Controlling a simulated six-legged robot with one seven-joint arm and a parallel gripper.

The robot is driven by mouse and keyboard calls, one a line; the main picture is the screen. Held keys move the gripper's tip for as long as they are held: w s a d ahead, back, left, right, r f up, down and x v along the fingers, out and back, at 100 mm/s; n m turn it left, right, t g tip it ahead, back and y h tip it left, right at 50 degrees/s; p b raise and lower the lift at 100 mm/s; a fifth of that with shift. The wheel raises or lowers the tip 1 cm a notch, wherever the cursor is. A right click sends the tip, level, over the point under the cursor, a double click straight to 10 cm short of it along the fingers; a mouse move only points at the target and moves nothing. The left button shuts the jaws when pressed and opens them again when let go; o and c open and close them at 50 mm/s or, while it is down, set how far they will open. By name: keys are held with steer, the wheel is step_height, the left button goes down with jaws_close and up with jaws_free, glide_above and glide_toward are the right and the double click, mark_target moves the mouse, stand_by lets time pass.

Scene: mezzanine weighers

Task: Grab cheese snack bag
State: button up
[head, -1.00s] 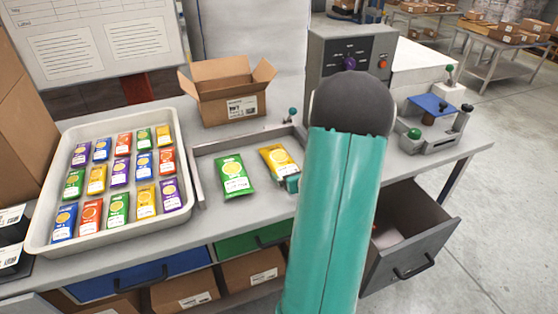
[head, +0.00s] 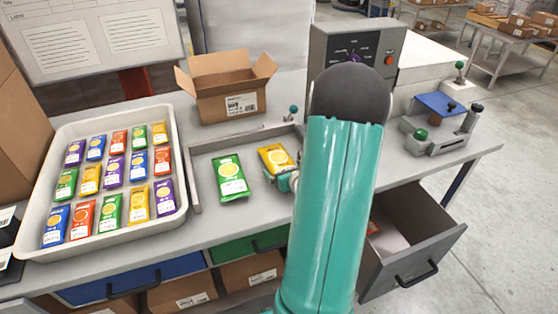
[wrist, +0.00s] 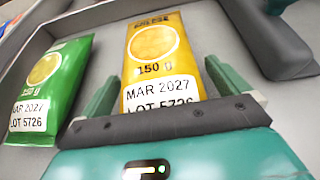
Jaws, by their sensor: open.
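A yellow snack bag (head: 275,159) lies flat in the shallow grey tray on the bench. My gripper (wrist: 165,85) is open, with one green finger on each side of the bag's lower end. I cannot tell whether the fingers touch it. A green bag (head: 231,177) lies to the left of the yellow one and also shows in the wrist view (wrist: 46,85). In the head view my arm hides most of the gripper.
The grey tray's wall (head: 193,180) rises around the bags. A white tray (head: 28,245) at left holds several coloured bags. An open cardboard box (head: 225,105) stands behind. A drawer (head: 425,260) stands open at right, below a control box (head: 350,40).

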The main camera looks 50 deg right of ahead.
steer(key=shift+a, duration=0.15)
steer(key=c, duration=0.9)
